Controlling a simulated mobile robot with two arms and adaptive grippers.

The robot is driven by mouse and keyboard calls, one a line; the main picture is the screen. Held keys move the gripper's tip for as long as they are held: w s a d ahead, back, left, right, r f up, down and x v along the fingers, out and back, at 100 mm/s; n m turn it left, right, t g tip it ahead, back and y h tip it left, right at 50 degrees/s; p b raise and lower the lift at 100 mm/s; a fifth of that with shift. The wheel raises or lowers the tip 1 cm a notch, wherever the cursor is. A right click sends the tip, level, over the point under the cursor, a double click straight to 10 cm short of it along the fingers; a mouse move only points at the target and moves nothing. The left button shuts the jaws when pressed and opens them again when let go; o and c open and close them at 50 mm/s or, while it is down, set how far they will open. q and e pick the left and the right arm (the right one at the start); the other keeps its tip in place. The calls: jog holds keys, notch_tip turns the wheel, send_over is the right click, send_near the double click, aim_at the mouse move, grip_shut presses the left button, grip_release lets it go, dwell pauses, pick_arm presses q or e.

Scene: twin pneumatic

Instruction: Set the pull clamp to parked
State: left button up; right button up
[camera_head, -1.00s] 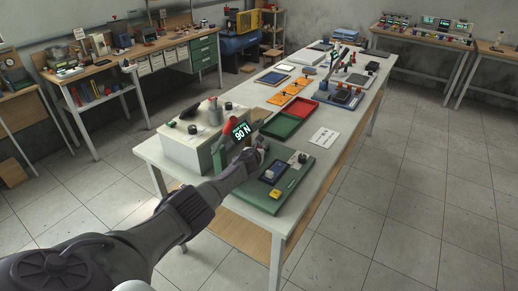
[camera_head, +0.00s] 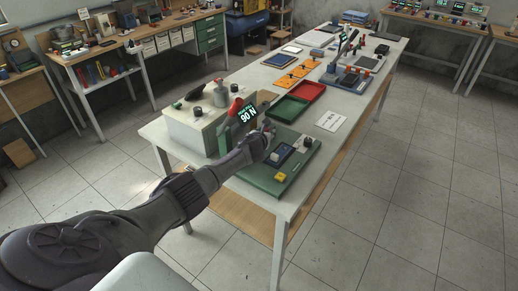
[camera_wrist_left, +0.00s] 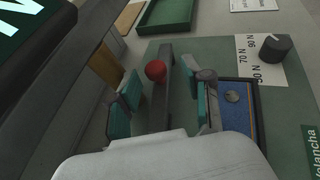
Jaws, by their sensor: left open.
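A green station board (camera_head: 272,182) lies at the near end of the white table, with a display (camera_head: 247,113) reading 90 N and a red handle (camera_head: 235,107) at its back left. My left gripper (camera_head: 266,138) is over this board, beside the display. In the left wrist view, the gripper (camera_wrist_left: 165,98) is open, its teal-padded fingers on either side of a dark bar (camera_wrist_left: 166,100). A red ball (camera_wrist_left: 155,71) shows beside that bar, between the fingers. No grip on it shows. I cannot tell for sure which part is the pull clamp. My right gripper is not in view.
A pale box (camera_head: 193,128) stands left of the display. Red and green trays (camera_head: 291,108) lie behind, with a white card (camera_head: 331,120) on bare tabletop.

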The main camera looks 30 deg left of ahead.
pick_arm(q)
jog(key=s+d, duration=0.1)
jog(key=s, duration=0.2)
jog(key=s+d, duration=0.1)
jog(key=s, duration=0.3)
jog(key=s+d, duration=0.2)
jog(key=s, duration=0.2)
jog(key=shift+s, duration=0.1)
